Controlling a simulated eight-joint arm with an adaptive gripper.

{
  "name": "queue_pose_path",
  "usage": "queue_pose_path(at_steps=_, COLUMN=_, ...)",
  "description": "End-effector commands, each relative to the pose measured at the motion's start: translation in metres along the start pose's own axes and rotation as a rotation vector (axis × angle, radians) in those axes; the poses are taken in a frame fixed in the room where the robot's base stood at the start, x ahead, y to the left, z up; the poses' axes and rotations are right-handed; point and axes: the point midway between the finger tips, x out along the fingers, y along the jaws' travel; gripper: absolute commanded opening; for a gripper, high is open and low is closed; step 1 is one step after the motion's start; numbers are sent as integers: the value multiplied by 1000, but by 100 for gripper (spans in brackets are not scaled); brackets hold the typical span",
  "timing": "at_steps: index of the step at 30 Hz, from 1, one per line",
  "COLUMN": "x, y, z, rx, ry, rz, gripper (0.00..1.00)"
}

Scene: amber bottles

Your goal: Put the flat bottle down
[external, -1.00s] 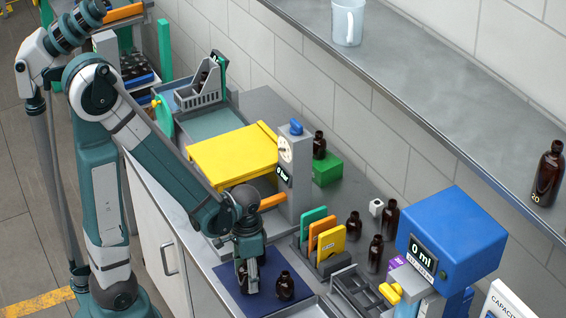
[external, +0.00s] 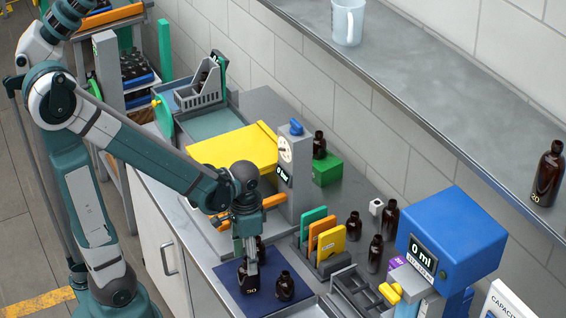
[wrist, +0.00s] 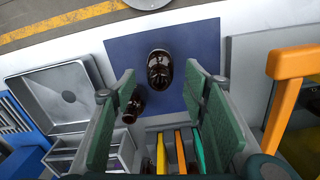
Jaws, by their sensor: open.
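A dark brown bottle marked 30 (external: 248,276) stands upright on the dark blue mat (external: 230,293); its oval body looks like the flat bottle. In the wrist view this bottle (wrist: 160,70) stands on the mat (wrist: 205,45), ahead of and between my spread fingers. My gripper (external: 252,262) is open and empty, pointing down just above the bottle; its green-padded fingers also show in the wrist view (wrist: 161,88). A second brown bottle (external: 285,286) stands to the right on the mat. In the wrist view this second bottle (wrist: 132,105) is partly hidden by the left finger.
Upright green, orange and yellow plates (external: 322,236) stand behind the mat. A grey tray (external: 358,296) and a blue device reading 0 ml (external: 450,240) are to the right. Several more brown bottles (external: 376,253) stand behind. A yellow panel (external: 232,155) lies behind my arm.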

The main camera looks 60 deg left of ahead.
Motion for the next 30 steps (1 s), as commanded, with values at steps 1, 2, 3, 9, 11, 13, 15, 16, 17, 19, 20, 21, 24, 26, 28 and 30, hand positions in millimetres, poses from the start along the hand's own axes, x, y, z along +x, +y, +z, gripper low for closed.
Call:
queue_pose_path(at_steps=1, x=-6, y=0, z=1, rx=0, ry=0, rz=0, gripper=44)
queue_pose_path(at_steps=2, x=-9, y=0, z=1, rx=0, ry=0, rz=0, gripper=44)
queue_pose_path(at_steps=3, x=-13, y=0, z=1, rx=0, ry=0, rz=0, gripper=44)
queue_pose_path(at_steps=9, x=-30, y=0, z=0, rx=0, ry=0, rz=0, gripper=44)
queue_pose_path(at_steps=11, x=-34, y=0, z=0, rx=0, ry=0, rz=0, gripper=44)
queue_pose_path(at_steps=13, x=-37, y=0, z=0, rx=0, ry=0, rz=0, gripper=44)
queue_pose_path(at_steps=15, x=-39, y=0, z=1, rx=0, ry=0, rz=0, gripper=44)
queue_pose_path(at_steps=16, x=-40, y=0, z=1, rx=0, ry=0, rz=0, gripper=44)
queue_pose_path(at_steps=17, x=-40, y=0, z=0, rx=0, ry=0, rz=0, gripper=44)
queue_pose_path(at_steps=19, x=-41, y=0, z=0, rx=0, ry=0, rz=0, gripper=44)
queue_pose_path(at_steps=20, x=-41, y=0, z=0, rx=0, ry=0, rz=0, gripper=44)
queue_pose_path(at_steps=21, x=-41, y=0, z=0, rx=0, ry=0, rz=0, gripper=44)
queue_pose_path(at_steps=24, x=-41, y=0, z=0, rx=0, ry=0, rz=0, gripper=44)
queue_pose_path(at_steps=26, x=-41, y=0, z=0, rx=0, ry=0, rz=0, gripper=44)
queue_pose_path(at_steps=28, x=-41, y=0, z=0, rx=0, ry=0, rz=0, gripper=44)
queue_pose_path(at_steps=30, x=-41, y=0, z=0, rx=0, ry=0, rz=0, gripper=44)
